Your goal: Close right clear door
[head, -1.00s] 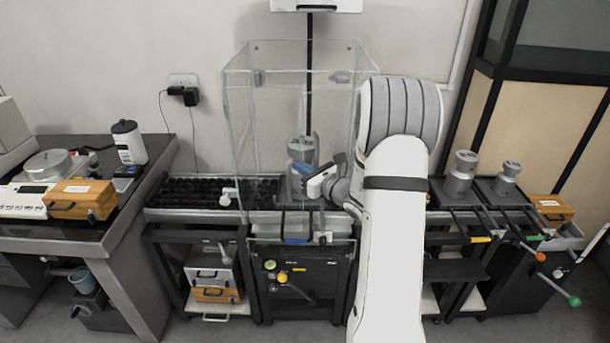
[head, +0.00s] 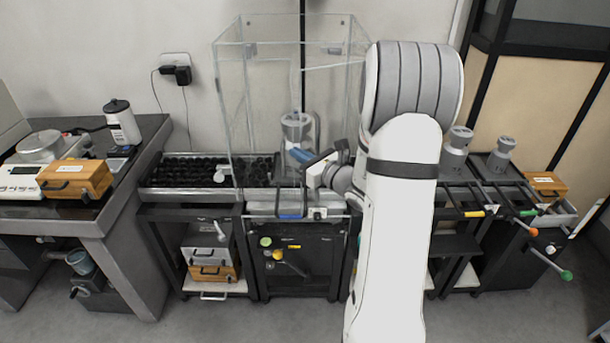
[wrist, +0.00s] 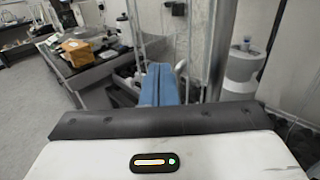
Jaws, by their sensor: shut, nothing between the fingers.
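A tall clear box (head: 268,105) stands over the middle table in the head view. Its right clear door (head: 335,95) shows only as faint edges at the right front, partly behind my arm, and I cannot tell how far it stands open. My gripper (head: 300,156) is shut and empty, its blue fingers low at the right part of the box, pointing left. In the wrist view the blue fingers (wrist: 159,84) lie together, with clear upright edges close beside them. Whether they touch the door cannot be told.
A grey metal weight (head: 296,128) stands behind my fingers. A blue handle (head: 290,216) is at the table's front. More weights (head: 457,145) stand on the right. An orange case (head: 75,180) lies on the left table. The floor in front is clear.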

